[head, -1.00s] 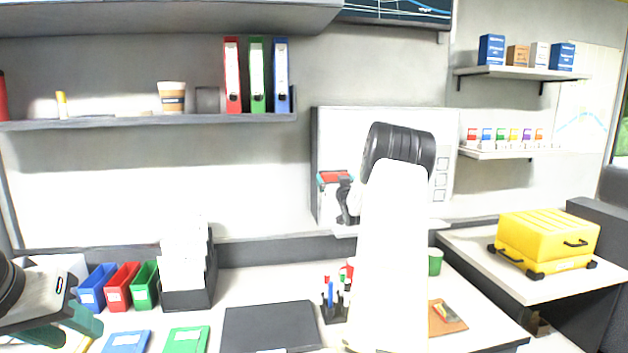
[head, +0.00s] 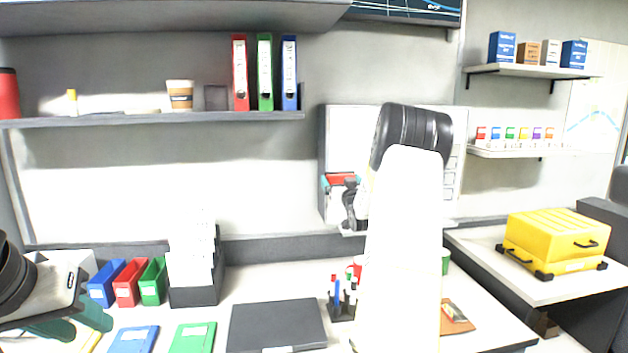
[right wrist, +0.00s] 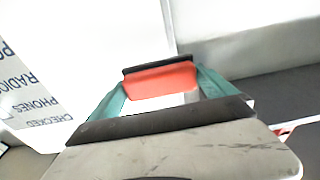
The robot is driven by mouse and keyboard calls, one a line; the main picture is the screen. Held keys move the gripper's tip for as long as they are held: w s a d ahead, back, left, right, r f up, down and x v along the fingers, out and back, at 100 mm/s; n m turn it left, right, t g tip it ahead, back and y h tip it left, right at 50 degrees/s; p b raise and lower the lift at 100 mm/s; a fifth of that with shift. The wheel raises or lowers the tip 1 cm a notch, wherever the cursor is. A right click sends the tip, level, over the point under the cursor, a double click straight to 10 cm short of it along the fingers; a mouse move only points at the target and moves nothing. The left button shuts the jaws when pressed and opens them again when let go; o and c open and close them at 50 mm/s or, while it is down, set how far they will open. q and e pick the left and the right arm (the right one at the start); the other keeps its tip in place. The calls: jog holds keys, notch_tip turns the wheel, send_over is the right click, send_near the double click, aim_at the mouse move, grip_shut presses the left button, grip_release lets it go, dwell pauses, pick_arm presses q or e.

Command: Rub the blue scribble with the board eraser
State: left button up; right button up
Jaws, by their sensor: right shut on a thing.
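My right gripper (head: 341,184) is raised in front of the white board panel (head: 337,123) on the back wall. Its teal fingers are shut on the board eraser (right wrist: 162,80), which has a red body and a black strip along its far edge. The eraser also shows as a red bar in the head view (head: 341,179). I cannot tell whether it touches the board. The blue scribble is not visible in either view; my right arm covers part of the board. My left gripper (head: 72,327) is low at the left, partly cut off, with its fingertips unclear.
Below are a pen holder (head: 341,308), a black folder (head: 277,325), and blue, red and green bins (head: 130,283). A shelf (head: 150,119) with binders hangs left of the board. A yellow case (head: 555,242) stands at right. Printed words (right wrist: 35,90) show in the wrist view.

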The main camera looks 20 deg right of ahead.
jog(key=shift+s+a, duration=0.1)
jog(key=shift+s, duration=0.5)
jog(key=shift+s, duration=0.1)
jog(key=shift+v, duration=1.45)
jog(key=shift+r, duration=0.1)
